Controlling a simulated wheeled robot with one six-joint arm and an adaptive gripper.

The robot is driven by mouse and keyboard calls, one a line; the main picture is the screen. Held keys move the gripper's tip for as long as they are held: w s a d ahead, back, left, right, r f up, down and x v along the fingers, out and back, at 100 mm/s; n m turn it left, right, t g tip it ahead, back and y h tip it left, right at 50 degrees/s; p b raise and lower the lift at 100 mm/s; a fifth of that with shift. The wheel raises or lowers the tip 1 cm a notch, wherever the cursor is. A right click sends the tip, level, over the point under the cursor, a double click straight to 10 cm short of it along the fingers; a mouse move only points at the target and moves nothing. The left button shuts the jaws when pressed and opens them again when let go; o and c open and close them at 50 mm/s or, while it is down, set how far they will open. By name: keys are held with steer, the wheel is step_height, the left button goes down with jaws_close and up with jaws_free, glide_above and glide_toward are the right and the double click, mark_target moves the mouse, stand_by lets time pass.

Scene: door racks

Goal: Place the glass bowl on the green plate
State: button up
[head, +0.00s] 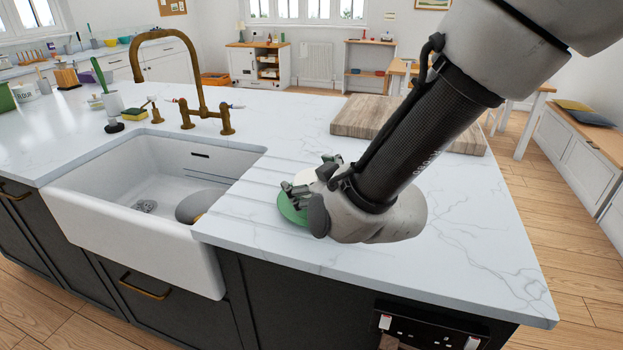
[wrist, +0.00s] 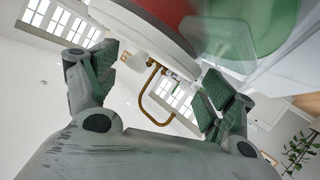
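The green plate (head: 290,209) lies on the white worktop just right of the sink, partly hidden by my gripper in the head view. In the wrist view, which is upside down, a green surface (wrist: 270,22) shows at the upper right. A clear, see-through shape (wrist: 226,42) beside it looks like the glass bowl; its exact outline and what it rests on are unclear. My gripper (head: 306,194) is low over the plate area.
A red surface with a pale rim (wrist: 160,12) is close at the top of the wrist view. The white sink (head: 140,190) with a brass tap (head: 190,85) is to the left. A wooden board (head: 360,117) lies behind my arm. The front right worktop is clear.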

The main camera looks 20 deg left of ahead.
steer(key=shift+r, duration=0.15)
steer(key=v, duration=1.2)
steer(key=w+d+r+m+h, duration=0.2)
steer(key=w+d, duration=0.2)
steer(key=d, duration=0.4)
steer(key=w+d+r+m+g+h, duration=0.15)
steer(key=w+d, duration=0.25)
steer(key=d, duration=0.4)
steer(key=w+d+r+m+h, duration=0.1)
steer(key=w+d+r+m, duration=0.2)
steer(key=d, duration=0.4)
steer(key=s+d+m+g+h, duration=0.1)
steer(key=s+d+m+h, duration=0.2)
steer(key=d, duration=1.1)
steer(key=s+d+m+g+h, duration=0.2)
steer(key=s+d+m+h, duration=0.2)
steer(key=s+d, duration=0.6)
steer(key=d, duration=0.5)
steer(key=shift+m, duration=0.35)
steer(key=shift+r, duration=0.15)
